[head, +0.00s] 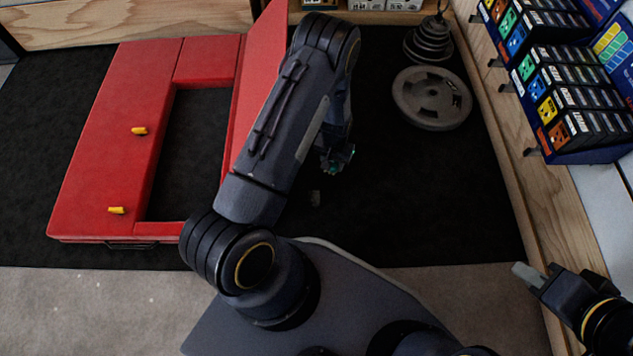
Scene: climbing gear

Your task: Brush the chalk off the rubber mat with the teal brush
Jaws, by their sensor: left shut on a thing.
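The black rubber mat (440,190) covers the floor under the gear. My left gripper (337,158) is low over the mat, right of the red pads. It is shut on the teal brush (326,163), of which only small teal bits show; the gripper and arm hide the rest. My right gripper (532,275) is at the lower right near the wooden edge, away from the brush. Its finger gap cannot be made out.
A folding red pad (110,140) with yellow pegs lies on the left. Weight plates (432,98) lie at the upper right. A wooden ledge (545,190) and shelves of boxes (590,125) line the right. The mat's right front is clear.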

